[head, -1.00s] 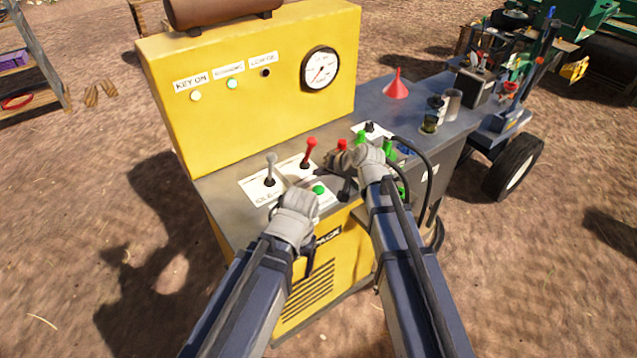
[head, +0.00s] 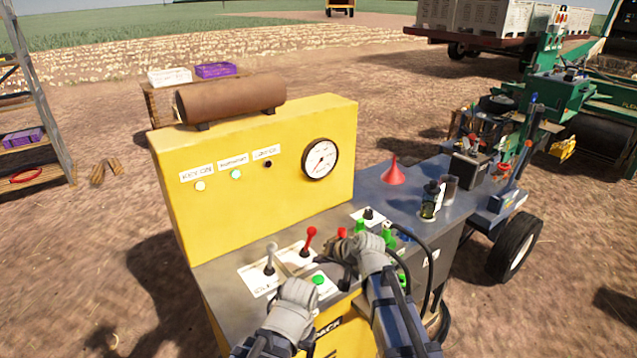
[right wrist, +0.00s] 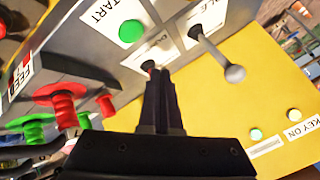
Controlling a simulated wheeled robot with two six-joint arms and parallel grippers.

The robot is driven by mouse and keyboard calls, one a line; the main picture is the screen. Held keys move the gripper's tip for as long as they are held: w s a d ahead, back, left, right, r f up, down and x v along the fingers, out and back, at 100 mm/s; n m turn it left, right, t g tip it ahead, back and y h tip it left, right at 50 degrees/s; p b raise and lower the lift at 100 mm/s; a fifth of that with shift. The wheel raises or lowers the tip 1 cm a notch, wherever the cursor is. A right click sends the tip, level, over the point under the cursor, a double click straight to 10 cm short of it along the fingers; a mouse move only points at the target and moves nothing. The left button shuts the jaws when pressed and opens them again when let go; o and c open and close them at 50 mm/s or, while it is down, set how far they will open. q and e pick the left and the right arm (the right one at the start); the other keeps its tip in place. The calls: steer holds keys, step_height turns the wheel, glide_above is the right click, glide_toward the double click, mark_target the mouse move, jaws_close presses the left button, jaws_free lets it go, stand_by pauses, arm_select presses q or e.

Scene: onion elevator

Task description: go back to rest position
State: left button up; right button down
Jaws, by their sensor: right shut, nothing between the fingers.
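My right gripper (head: 322,262) reaches over the control panel from the right, pointing left, next to the red-knobbed lever (head: 309,240). In the right wrist view its dark fingers (right wrist: 160,76) are together and empty, close to a red lever's base. I cannot tell whether they touch it. My left gripper (head: 284,270) is at the front of the panel near the grey-knobbed lever (head: 271,256) and the green start button (head: 319,280). Its fingers are too small to read. Both forearms come up from the bottom edge.
The yellow engine housing (head: 250,150) with a gauge (head: 320,160) stands behind the panel. Red and green valve handles (head: 388,232) and a black hose crowd the right gripper. A red funnel (head: 393,173) stands farther right.

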steer(key=s+d+f+n+g+h, duration=0.1)
steer(key=s+f+g+h, duration=0.1)
steer(key=s, duration=0.6)
steer(key=s+d+f+n+g+h, duration=0.2)
steer(key=s+h, duration=0.1)
steer(key=s, duration=0.6)
steer(key=s+d+f+n+g+h, duration=0.1)
steer(key=s+d+f+g+h, duration=0.1)
steer(key=s, duration=0.6)
steer(key=shift+s+d+f+g, duration=0.2)
steer(key=shift+s+d+g, duration=0.05)
steer(key=shift+g, duration=0.25)
